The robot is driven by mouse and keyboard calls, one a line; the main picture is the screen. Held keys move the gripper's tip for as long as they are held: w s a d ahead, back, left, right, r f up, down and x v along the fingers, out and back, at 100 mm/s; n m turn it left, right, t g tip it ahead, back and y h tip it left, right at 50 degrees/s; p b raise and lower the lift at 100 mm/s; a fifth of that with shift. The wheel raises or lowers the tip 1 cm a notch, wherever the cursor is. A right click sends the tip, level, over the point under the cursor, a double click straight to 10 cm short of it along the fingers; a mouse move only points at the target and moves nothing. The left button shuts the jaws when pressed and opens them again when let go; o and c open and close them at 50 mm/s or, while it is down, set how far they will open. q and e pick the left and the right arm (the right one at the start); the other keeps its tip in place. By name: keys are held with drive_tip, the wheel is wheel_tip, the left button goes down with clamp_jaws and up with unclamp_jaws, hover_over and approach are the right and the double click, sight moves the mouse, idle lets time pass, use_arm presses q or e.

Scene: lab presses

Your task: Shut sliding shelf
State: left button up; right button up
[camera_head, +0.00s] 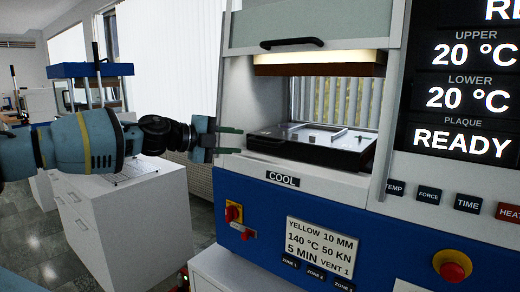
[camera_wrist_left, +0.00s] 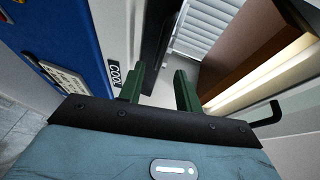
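The sliding shelf (camera_head: 340,152) is a black tray with a pale metal top, inside the press opening above the COOL label. Its front edge lies near the opening's front; I cannot tell exactly how far out it sits. In the left wrist view the shelf's dark edge (camera_wrist_left: 155,40) shows beyond the fingers. My left gripper (camera_head: 242,140) is at the opening's left side, beside the shelf's front left corner, with its fingers pointing right. In the left wrist view its green fingers (camera_wrist_left: 158,82) are apart with nothing between them. Contact with the shelf cannot be told. My right gripper is out of view.
The raised guard door (camera_head: 300,28) with a black handle hangs above the opening. A brown upper platen (camera_head: 318,69) is over the shelf. The blue control panel (camera_head: 380,235) lies below. A white cabinet (camera_head: 125,205) and another press stand at the left.

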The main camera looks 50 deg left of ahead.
sight(260, 142)
use_arm(q)
drive_tip(key=shift+w, duration=0.1)
drive_tip(key=shift+x, duration=2.75)
drive_tip(key=shift+b+x, duration=0.6)
drive_tip(key=shift+x, duration=0.45)
clamp_jaws()
